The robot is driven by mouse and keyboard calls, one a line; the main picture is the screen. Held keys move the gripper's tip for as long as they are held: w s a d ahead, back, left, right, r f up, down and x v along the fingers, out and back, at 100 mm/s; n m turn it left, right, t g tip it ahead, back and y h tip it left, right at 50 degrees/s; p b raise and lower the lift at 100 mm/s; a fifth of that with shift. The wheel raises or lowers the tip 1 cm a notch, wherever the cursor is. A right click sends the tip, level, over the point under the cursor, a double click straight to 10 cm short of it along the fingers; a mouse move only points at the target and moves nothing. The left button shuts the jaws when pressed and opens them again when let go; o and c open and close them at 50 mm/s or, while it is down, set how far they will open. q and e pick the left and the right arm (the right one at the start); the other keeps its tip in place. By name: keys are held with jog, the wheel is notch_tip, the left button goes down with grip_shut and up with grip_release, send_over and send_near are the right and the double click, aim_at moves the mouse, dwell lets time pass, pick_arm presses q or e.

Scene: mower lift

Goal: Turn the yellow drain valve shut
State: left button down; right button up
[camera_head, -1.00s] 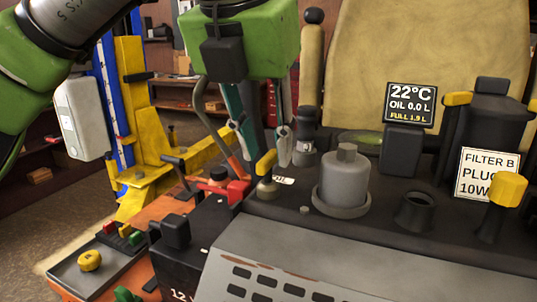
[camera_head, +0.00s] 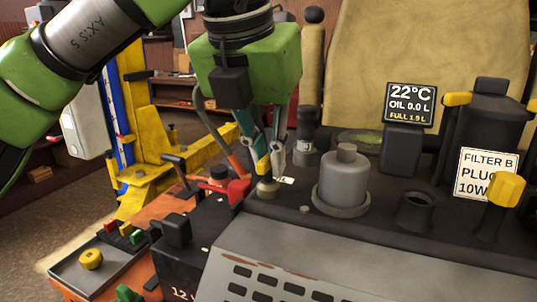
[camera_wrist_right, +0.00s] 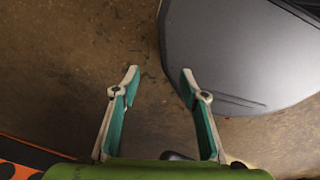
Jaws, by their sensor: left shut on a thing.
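The yellow drain valve (camera_head: 262,166) is a small yellow handle on a round metal base (camera_head: 267,188) on the dark engine deck, left of the grey filter. My left gripper (camera_head: 270,170) reaches down from above in the head view. Its teal fingers are shut on the yellow handle, which is partly hidden between them. My right gripper (camera_wrist_right: 160,76) shows only in the right wrist view. Its two fingers are apart with nothing between them.
A grey cylinder (camera_head: 343,180), a black open neck (camera_head: 414,212) and a yellow-capped dipstick (camera_head: 506,190) stand right of the valve. A red clamp (camera_head: 238,191) sits close on its left. A screen (camera_head: 409,104) reads oil 0.0 L. A dark panel (camera_wrist_right: 235,50) lies below the right gripper.

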pick_arm(q)
jog(key=shift+m, duration=0.4)
jog(key=m, duration=0.2)
jog(key=m+h+p, duration=0.1)
jog(key=shift+r+m+g+h, duration=0.15)
jog(key=shift+m+g+h, duration=0.15)
jog(key=shift+m+g, duration=0.1)
jog(key=m+p, duration=0.1)
jog(key=m, duration=0.1)
jog(key=m+g+p, duration=0.1)
jog(key=m, duration=0.1)
jog(key=shift+m+g+h+p, duration=0.3)
jog(key=shift+h, duration=0.1)
jog(key=m+g+p, duration=0.2)
jog(key=m+p, duration=0.1)
jog(key=m, duration=0.2)
jog(key=shift+r+p, duration=0.1)
jog(key=shift+p, duration=0.25)
jog(key=shift+m+g+p, duration=0.6)
jog(key=shift+m+p, duration=0.45)
jog(key=shift+m, duration=0.65)
jog(key=c, duration=2.1)
grip_release()
jog(key=shift+f, duration=0.2)
jog(key=shift+c, duration=0.2)
